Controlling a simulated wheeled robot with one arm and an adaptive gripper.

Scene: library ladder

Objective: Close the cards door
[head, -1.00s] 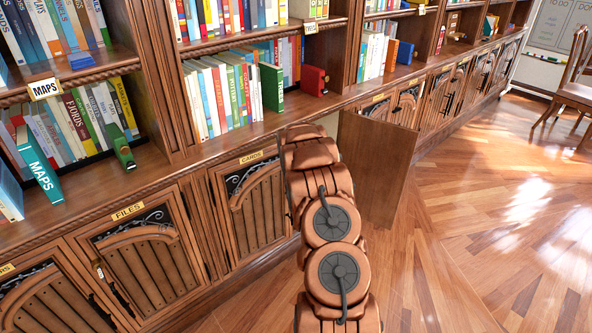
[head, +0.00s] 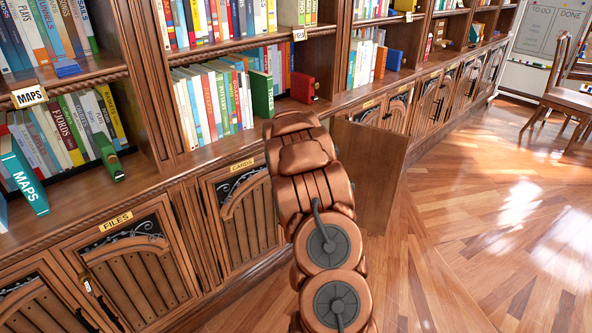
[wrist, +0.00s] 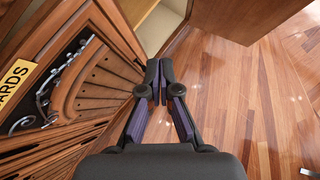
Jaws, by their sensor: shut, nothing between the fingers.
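The cards label (head: 242,165) sits above a wooden leaf (head: 245,225) with an arched frame and ironwork, which looks flush with the cabinet front. Right of it, a plain door panel (head: 368,165) stands open, jutting out over the floor. My arm hides the cabinet front between them, so I cannot tell where the panel is hinged. In the wrist view, the label (wrist: 18,85) is at left and the open panel (wrist: 245,18) is at top right, with a pale opening beside it. My gripper (wrist: 159,72) is shut and empty, apart from the panel; the head view hides it.
The files door (head: 130,265) is left of the cards label, flush with the cabinet. Shelves of books (head: 215,100) rise above the counter. The wood floor (head: 480,230) at right is clear, with a chair (head: 565,100) farther back.

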